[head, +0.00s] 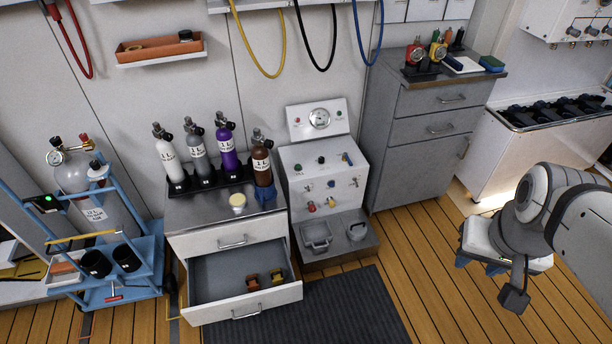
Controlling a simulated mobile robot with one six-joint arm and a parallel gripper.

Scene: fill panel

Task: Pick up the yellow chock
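A small yellow and dark piece (278,277), which looks like the yellow chock, lies in the open lower drawer (205,314) toward its right side. An orange-brown piece of similar size (252,282) lies just left of it. Both are small in view, and their exact shape is hard to make out. My gripper (514,298) is a dark end hanging at the lower right, over the wooden floor and well to the right of the drawer. Its fingers cannot be made out, and nothing is seen in it.
A blue cart (150,262) is at left. A dark mat (345,312) lies in front; wooden floor (420,262) is clear.

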